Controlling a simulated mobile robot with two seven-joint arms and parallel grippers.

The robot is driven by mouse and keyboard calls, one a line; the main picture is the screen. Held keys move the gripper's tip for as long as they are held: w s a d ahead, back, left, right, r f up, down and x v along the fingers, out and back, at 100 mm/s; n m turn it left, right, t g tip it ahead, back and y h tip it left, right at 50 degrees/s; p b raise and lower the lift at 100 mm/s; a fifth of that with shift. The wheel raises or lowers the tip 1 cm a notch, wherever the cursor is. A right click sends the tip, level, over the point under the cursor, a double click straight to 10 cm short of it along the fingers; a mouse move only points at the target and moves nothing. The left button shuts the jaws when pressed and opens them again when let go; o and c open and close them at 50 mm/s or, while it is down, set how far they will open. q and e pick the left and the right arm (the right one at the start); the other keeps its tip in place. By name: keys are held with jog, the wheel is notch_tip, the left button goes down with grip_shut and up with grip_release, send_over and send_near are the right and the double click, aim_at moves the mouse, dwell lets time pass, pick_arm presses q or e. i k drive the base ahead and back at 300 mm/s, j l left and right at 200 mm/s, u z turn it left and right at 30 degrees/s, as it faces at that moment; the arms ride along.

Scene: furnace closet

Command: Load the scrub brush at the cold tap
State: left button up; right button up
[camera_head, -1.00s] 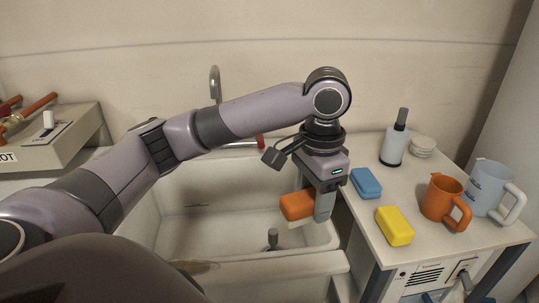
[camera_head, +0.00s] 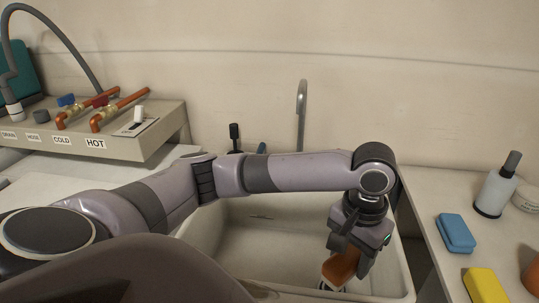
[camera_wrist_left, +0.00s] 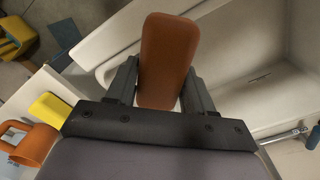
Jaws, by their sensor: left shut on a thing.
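My left gripper (camera_head: 349,256) is shut on an orange scrub brush (camera_head: 341,270) and holds it tilted over the right part of the white sink (camera_head: 408,280). In the left wrist view the brush (camera_wrist_left: 168,60) sits between both fingers; its underside is hidden there. A grey curved spout (camera_head: 302,112) rises behind the sink. A small blue piece (camera_head: 262,148), perhaps the cold tap's handle, shows left of the spout, mostly hidden by my arm. A COLD label (camera_head: 62,139) is on the panel box at the left, below copper-coloured pipes. My right gripper is not in view.
On the right counter are a blue block (camera_head: 455,233), a yellow block (camera_head: 485,287) and a bottle with a dark top (camera_head: 496,188). An orange mug (camera_wrist_left: 32,142) shows in the left wrist view. The panel box (camera_head: 160,145) stands left of the sink.

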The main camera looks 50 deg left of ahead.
aim_at(261, 150)
jog(key=i+j+u, duration=0.2)
jog(key=u, duration=0.2)
jog(key=i+j+u, duration=0.2)
jog(key=u, duration=0.25)
